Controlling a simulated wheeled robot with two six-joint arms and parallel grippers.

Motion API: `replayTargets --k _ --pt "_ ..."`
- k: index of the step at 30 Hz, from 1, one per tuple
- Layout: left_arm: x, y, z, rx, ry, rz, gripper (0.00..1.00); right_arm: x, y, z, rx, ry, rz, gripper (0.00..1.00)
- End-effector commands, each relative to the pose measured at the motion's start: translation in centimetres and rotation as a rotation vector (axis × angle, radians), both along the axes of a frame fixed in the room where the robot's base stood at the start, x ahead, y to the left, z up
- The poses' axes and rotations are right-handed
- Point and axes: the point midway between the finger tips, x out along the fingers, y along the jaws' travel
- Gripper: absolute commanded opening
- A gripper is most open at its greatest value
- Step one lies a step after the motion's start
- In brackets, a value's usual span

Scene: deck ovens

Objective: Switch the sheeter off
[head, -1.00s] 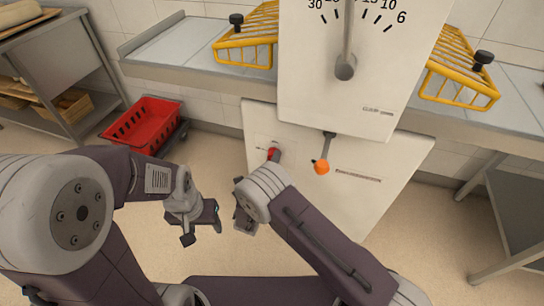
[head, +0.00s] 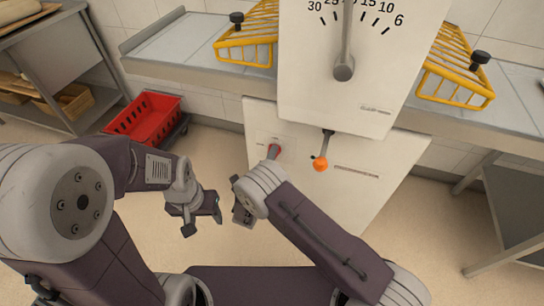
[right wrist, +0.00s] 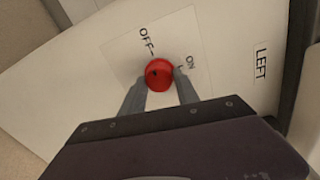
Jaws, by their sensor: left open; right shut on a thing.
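The sheeter is the white machine (head: 330,95) with a scale and a pointer lever on its upper panel. Its red switch knob (head: 273,149) is on the lower panel. In the right wrist view the knob (right wrist: 158,74) sits on a plate marked OFF and ON. A small dark mark shows on the knob's left side; I cannot tell surely which label it points to. My right gripper (right wrist: 158,84) is shut on the knob, one finger on each side. In the head view its wrist partly hides the fingers. My left gripper (head: 203,216) is open and empty, left of the right wrist.
A short lever with an orange ball (head: 320,164) hangs right of the knob. Yellow wire guards (head: 455,78) flank the machine above its conveyor tables (head: 175,70).

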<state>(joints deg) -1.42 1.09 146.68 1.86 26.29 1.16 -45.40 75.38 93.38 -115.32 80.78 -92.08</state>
Motion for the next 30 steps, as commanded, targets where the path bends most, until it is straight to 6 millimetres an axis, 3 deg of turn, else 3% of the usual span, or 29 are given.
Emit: replayTargets --k 6,7,9,20,30 --pt "0.0 0.0 0.0 0.0 0.0 0.0 0.57 0.0 0.0 -0.2 -0.003 0.004 0.001 0.0" --pt "0.0 0.0 0.0 0.0 0.0 0.0 0.57 0.0 0.0 -0.2 -0.002 0.004 0.001 0.4" --pt "0.0 0.0 0.0 0.0 0.0 0.0 0.57 0.0 0.0 -0.1 -0.002 0.004 0.001 0.59" --pt "0.0 0.0 0.3 0.0 0.0 0.0 0.57 -0.5 0.2 0.1 0.0 0.002 0.002 0.59" --pt "0.0 0.0 2.3 0.0 0.0 0.0 0.57 -7.1 2.4 0.7 -0.003 0.003 0.005 0.59"
